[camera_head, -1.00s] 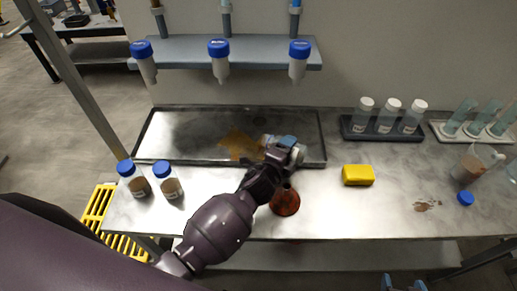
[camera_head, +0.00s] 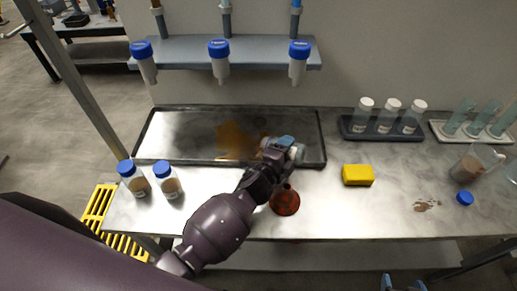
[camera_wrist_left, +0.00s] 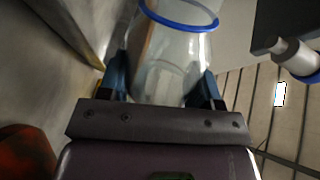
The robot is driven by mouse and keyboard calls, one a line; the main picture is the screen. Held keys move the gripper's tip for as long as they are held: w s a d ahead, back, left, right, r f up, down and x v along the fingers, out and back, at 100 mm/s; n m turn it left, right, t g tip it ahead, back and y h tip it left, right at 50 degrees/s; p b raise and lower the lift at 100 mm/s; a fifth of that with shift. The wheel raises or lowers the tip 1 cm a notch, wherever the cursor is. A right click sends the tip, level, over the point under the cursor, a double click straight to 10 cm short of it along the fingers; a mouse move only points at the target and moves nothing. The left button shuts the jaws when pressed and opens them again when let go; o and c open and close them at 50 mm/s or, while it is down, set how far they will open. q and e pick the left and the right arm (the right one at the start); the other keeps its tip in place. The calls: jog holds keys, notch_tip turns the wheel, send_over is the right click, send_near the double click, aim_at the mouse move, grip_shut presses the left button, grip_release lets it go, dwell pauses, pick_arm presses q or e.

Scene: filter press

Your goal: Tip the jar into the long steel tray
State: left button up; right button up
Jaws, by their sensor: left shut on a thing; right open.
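The long steel tray (camera_head: 180,135) lies along the back of the bench, with an orange-brown puddle (camera_head: 233,139) on its floor. My left gripper (camera_head: 281,146) is over the tray's right front part. It is shut on the clear jar (camera_wrist_left: 175,50), which has a blue rim and shows large in the left wrist view between the fingers (camera_wrist_left: 165,88). The jar looks tilted; a brownish patch shows along its left side, and I cannot tell how much is inside. In the head view the gripper hides most of the jar. My right gripper (camera_head: 403,285) is open at the bottom edge.
A red-brown round flask (camera_head: 285,201) stands close in front of my left wrist. Two blue-capped jars (camera_head: 168,182) stand at the left front. A yellow sponge (camera_head: 358,175) lies right of the tray. Blue-capped tubes (camera_head: 219,62) hang from the shelf above.

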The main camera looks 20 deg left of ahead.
pick_arm(q)
jog(key=shift+a+f+n, duration=0.1)
jog(key=shift+a+n, duration=0.1)
jog(key=shift+n, duration=0.3)
jog(key=shift+w, duration=0.1)
